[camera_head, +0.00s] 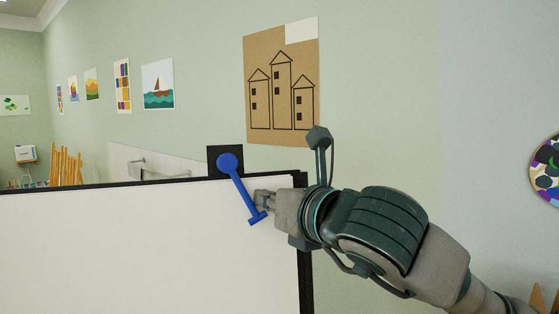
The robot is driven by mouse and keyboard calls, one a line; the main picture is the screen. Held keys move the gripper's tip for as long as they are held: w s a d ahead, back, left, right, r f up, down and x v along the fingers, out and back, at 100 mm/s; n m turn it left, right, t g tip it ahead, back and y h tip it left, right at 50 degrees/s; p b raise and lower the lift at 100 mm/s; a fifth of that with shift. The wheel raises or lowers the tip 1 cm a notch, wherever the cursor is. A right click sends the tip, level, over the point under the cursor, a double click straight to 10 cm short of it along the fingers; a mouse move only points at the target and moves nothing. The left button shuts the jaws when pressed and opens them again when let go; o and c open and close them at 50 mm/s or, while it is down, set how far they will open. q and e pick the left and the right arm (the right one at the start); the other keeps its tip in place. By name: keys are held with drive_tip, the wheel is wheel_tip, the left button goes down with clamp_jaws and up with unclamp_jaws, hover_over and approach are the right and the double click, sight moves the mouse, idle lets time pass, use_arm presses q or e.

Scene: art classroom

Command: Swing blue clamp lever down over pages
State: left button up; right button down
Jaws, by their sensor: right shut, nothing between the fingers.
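The blue clamp lever (238,186) is in the middle of the head view. Its round pivot end sits on a black clamp block (212,160) at the top edge of the board. The lever slants down and to the right over the white pages (120,245), ending in a short crossbar. My right gripper (259,203) is shut and empty, just right of the lever's lower end. Its fingertips are close beside the crossbar; I cannot tell whether they touch. My left gripper is not in view.
The black board frame (305,270) runs along the top and right of the pages. A brown house drawing (282,85) hangs on the wall behind. The white page area at left is clear.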

sight(239, 212)
drive_tip(key=shift+f, duration=0.15)
drive_tip(key=shift+s+a+f+b, duration=0.3)
drive_tip(key=shift+a+f+b, duration=0.3)
drive_tip(key=shift+b, duration=0.15)
drive_tip(key=shift+a+r, duration=0.1)
drive_tip(key=shift+a, duration=0.05)
drive_tip(key=shift+s+a, duration=0.1)
drive_tip(key=shift+s+a+f+b, duration=0.3)
drive_tip(key=shift+a+f+b, duration=0.15)
drive_tip(key=shift+a, duration=0.25)
drive_tip(key=shift+r, duration=0.1)
